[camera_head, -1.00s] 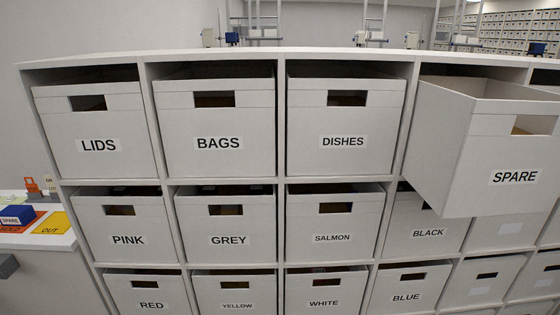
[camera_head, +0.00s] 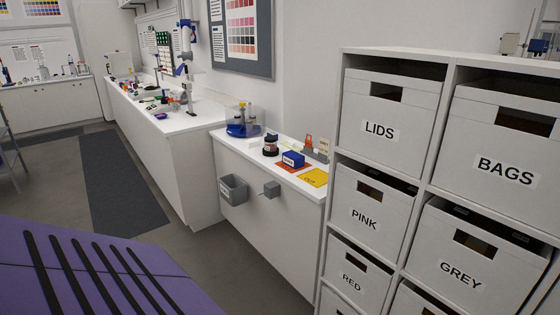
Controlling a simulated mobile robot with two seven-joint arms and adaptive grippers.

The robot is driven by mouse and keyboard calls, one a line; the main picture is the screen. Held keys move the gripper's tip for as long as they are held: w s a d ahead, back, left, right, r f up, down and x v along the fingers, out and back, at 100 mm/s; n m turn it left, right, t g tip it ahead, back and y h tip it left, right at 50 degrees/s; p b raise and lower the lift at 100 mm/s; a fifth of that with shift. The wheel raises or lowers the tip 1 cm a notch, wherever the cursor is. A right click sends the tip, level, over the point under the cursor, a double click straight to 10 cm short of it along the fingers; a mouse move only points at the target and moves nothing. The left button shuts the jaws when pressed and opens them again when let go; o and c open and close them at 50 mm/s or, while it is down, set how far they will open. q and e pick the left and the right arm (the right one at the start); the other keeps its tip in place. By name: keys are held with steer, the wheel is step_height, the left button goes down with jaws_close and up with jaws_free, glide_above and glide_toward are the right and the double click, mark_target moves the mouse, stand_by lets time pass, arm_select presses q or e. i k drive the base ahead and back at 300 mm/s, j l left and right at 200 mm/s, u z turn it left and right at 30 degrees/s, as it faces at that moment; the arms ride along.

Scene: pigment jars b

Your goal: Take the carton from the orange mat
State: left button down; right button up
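The carton (camera_head: 293,159) is a small blue box with a white label, too small here to read surely. It sits on the orange mat (camera_head: 282,167), which shows around its lower edge, on the white counter left of the shelving. Neither of my grippers is in view.
A yellow mat (camera_head: 314,178) lies right of the carton and a dark jar (camera_head: 270,147) stands to its left. The shelving with labelled bins (camera_head: 378,130) rises on the right. A grey bin (camera_head: 232,189) hangs on the counter front. A purple slotted surface (camera_head: 90,270) fills the lower left.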

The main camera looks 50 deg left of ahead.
mark_target(296, 160)
steer(key=u, duration=1.5)
steer(key=i+j+z, duration=0.1)
steer(key=z, duration=0.75)
steer(key=i+j+z, duration=0.25)
steer(key=j+z, duration=0.55)
steer(key=j, duration=0.15)
steer(key=j+z, duration=0.15)
steer(key=j, duration=0.4)
steer(key=i+j+z, duration=0.15)
steer(key=j, duration=0.4)
steer(key=j+z, duration=0.1)
steer(key=j, duration=1)
